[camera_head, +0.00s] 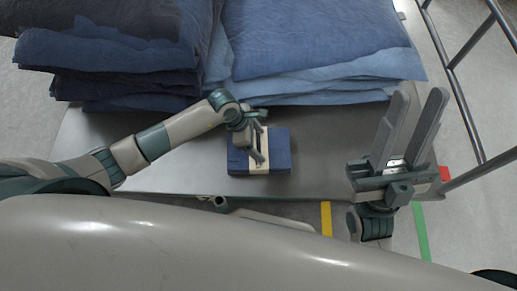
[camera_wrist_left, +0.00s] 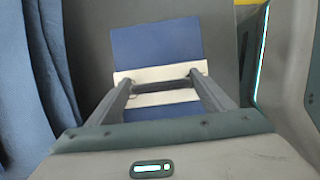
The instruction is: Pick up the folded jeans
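The folded jeans (camera_head: 280,152) appear as a small dark-blue bundle with a cream band, lying on the grey tabletop (camera_head: 150,180) in front of the large stacks. In the left wrist view the bundle (camera_wrist_left: 155,42) lies between and beyond my left fingers, with a dark strip across the band. My left gripper (camera_head: 256,140) is over the bundle, its fingers spread near the band's two ends. It looks open; whether the fingers touch the bundle is unclear. My right gripper (camera_head: 419,98) is open and empty at the table's right, fingers pointing away from me.
Large stacks of folded blue denim, one at left (camera_head: 110,55) and one at right (camera_head: 310,40), fill the back of the table. A metal rail (camera_head: 462,110) stands at the right. The tabletop between bundle and right gripper is clear.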

